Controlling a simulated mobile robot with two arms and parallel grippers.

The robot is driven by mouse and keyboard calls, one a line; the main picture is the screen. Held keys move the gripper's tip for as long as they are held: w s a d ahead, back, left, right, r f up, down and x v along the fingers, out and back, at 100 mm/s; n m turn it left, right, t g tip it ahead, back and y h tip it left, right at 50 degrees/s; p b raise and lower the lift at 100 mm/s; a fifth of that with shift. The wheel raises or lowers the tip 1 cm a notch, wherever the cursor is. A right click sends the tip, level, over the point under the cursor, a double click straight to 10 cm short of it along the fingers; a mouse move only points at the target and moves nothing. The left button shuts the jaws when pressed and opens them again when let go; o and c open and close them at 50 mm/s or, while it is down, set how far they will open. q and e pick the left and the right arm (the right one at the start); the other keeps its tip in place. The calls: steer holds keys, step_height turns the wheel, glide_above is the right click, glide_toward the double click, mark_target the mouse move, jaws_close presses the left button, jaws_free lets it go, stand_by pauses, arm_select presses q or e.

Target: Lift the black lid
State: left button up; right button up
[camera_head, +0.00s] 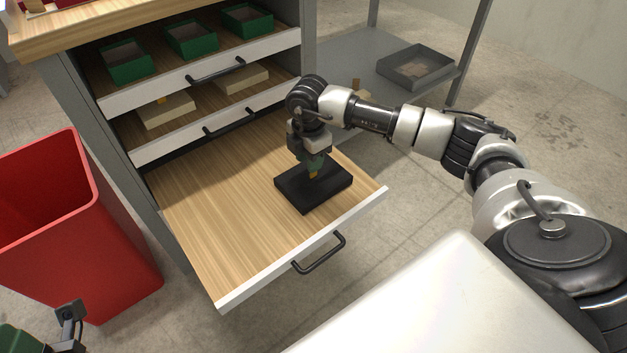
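The black lid (326,190) is a dark, flat rectangular piece at the right side of the lowest, pulled-out drawer. A small yellow-orange part (312,175) shows at its middle, like a knob. My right gripper (312,169) points down right over the lid, with its fingertips at the yellow part. The fingers are small and dark here, so I cannot tell if they are closed on it. The lid looks level; I see no clear gap below it. Part of my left arm (70,318) shows at the bottom left corner; its fingertips are not clearly visible.
The open drawer (215,215) has bare wood left of the lid. Above it, one drawer holds light wooden pieces (165,110) and another holds green boxes (190,39). A red bin (75,230) stands at left. A grey tray (415,66) sits on a shelf behind.

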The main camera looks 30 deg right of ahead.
mark_target(313, 178)
steer(key=f, duration=0.1)
steer(key=f+b, duration=0.1)
steer(key=f, duration=0.1)
steer(key=f+b, duration=0.1)
steer(key=shift+d+f, duration=0.15)
steer(key=shift+d, duration=0.15)
steer(key=shift+f, duration=0.35)
steer(key=shift+r, duration=0.1)
steer(key=shift+c, duration=0.3)
steer(key=c, duration=0.5)
jaws_close()
